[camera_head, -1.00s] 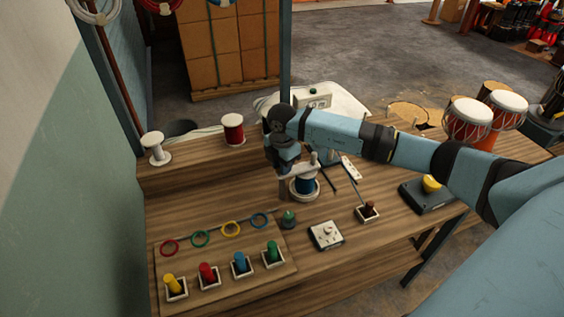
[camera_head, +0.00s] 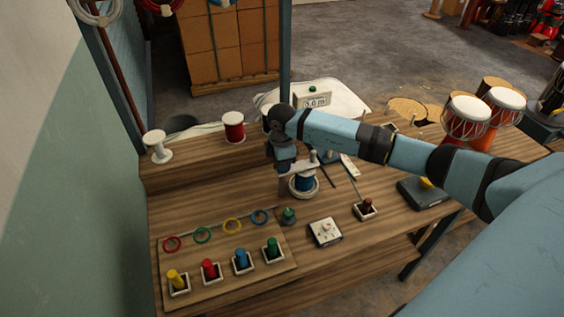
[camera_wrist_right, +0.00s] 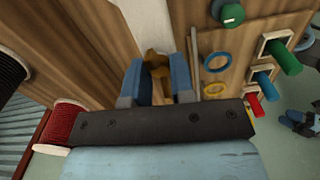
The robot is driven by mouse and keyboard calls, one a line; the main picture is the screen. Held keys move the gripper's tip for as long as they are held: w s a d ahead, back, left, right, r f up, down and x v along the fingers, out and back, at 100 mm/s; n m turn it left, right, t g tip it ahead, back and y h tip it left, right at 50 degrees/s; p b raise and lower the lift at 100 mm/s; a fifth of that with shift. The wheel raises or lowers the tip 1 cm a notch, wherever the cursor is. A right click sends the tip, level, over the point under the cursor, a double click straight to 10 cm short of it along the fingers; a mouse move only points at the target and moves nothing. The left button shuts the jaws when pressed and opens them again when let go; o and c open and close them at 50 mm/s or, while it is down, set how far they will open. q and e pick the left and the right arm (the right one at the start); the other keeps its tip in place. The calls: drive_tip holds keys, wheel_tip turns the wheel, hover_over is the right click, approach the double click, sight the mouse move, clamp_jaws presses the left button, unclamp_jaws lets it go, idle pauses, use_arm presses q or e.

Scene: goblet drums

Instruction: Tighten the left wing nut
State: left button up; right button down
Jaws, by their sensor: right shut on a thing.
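In the head view the arm and gripper hide the wing nut. I cannot tell how tight it sits. My left gripper is not in view.
A red spool (camera_head: 234,127) and a white spool (camera_head: 157,146) stand on the back ledge. A board (camera_head: 215,262) with coloured rings and pegs is at front left. A white socket-like box (camera_head: 325,232) and a small display (camera_head: 313,102) are nearby. Drums (camera_head: 466,120) stand at right.

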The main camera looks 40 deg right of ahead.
drive_tip(key=c, duration=1)
unclamp_jaws()
drive_tip(key=shift+o, duration=0.2)
wheel_tip(320, 180, up, 14)
drive_tip(key=b, duration=0.1)
